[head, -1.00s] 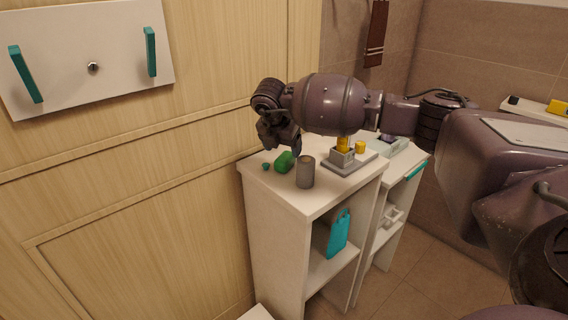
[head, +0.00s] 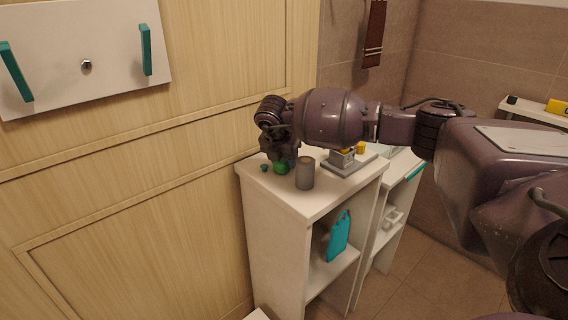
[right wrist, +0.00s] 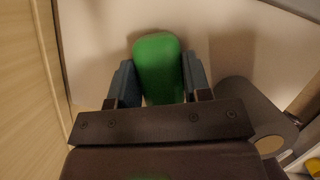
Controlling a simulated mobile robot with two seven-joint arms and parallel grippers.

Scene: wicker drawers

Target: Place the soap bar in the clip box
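A green block (head: 281,168), which looks like the soap bar, lies on the white cabinet top near its left side. My right gripper (head: 282,158) reaches down over it and partly hides it. In the right wrist view the green block (right wrist: 158,68) lies between the two blue-grey fingers (right wrist: 160,85), one along each side; the fingers are spread to about its width, and firm contact cannot be seen. A small grey box (head: 342,158) on a flat grey base stands farther right; whether it is the clip box I cannot tell. My left gripper is out of view.
A grey cylinder (head: 305,173) stands close to the right of the green block. A small teal object (head: 264,168) lies to its left. A yellow cylinder (head: 361,147) stands behind the grey box. A teal bag-like item (head: 338,236) stands on the shelf below. Wooden panelling (head: 150,200) is at left.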

